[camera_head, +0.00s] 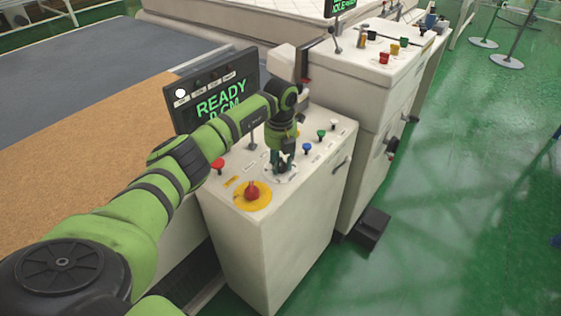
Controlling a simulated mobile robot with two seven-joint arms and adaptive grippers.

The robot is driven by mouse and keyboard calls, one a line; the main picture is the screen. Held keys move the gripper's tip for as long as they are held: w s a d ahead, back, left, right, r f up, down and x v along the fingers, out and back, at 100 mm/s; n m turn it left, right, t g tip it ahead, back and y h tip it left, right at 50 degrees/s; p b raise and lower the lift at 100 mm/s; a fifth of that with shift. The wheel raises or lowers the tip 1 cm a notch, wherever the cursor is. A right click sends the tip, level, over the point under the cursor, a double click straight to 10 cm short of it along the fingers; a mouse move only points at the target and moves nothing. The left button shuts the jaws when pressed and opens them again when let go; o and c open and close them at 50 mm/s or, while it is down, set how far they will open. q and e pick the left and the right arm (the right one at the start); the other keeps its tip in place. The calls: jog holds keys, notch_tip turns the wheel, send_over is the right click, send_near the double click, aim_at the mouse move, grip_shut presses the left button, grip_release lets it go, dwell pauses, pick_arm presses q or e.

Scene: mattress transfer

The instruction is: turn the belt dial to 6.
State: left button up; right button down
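A white control cabinet (262,238) stands in the middle of the view, with a round white dial plate (290,178) on its top. My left arm reaches in from the lower left, and its gripper (281,166) points down over this plate. The gripper hides the knob at the plate's middle, so I cannot tell the dial's setting or whether the fingers grip it. A display (215,92) behind the cabinet reads "READY" with a partly covered second line. My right gripper is not in view.
A red knob on a yellow disc (252,195) is close in front of the gripper. A red button (217,166) and several blue, green and white buttons flank it. A joystick (252,138) stands behind. A second cabinet (365,85) is at right; green floor (455,190) is open beyond.

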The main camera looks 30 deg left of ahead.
pick_arm(q)
jog(key=shift+s+f+m+b, duration=0.1)
jog(key=shift+f+m+b, duration=0.1)
jog(key=shift+m+b, duration=0.15)
grip_shut()
